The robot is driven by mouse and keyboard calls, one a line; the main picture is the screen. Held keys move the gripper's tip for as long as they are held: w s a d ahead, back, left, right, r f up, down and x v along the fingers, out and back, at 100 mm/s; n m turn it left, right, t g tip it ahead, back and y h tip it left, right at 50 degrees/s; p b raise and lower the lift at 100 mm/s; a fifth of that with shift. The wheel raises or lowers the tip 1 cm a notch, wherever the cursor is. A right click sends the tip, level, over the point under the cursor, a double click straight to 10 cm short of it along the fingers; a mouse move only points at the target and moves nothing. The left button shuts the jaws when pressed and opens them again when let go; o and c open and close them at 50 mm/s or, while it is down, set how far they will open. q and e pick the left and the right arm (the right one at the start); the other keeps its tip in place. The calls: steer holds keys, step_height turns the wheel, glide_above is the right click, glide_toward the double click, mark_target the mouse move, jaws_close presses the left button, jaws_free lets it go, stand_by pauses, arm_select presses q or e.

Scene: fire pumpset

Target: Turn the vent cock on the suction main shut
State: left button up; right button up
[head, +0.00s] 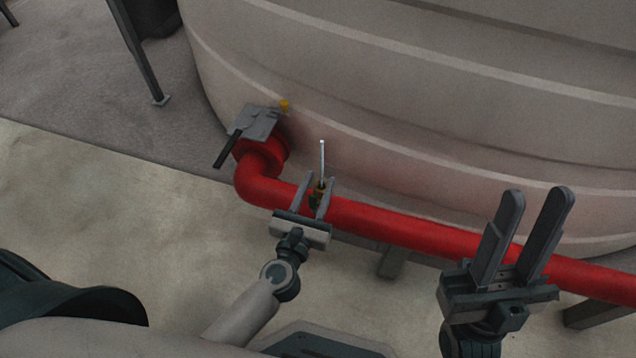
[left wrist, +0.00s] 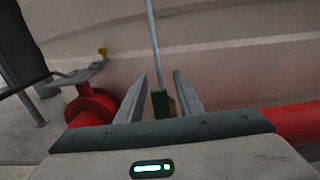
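The suction main is a red pipe (head: 400,228) that leaves the tank and runs to the right. The vent cock (head: 319,190) is a small brass fitting on top of the pipe, with a thin pale lever (head: 322,160) standing up from it. In the left wrist view the cock (left wrist: 161,103) has a dark green part, and its lever (left wrist: 154,45) rises out of the top of the picture. My left gripper (head: 317,186) is open, its fingers on either side of the cock with gaps showing. My right gripper (head: 538,194) is open and empty, nearer the camera at the right.
A large pale tank (head: 420,110) fills the back. At the pipe's left end is a grey valve plate (head: 258,122) with a dark handle (head: 228,149) and a small yellow piece (head: 284,105). Pipe supports (head: 392,262) stand below.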

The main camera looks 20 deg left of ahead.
arm_select(q)
steer(key=shift+w, duration=0.15)
jaws_close()
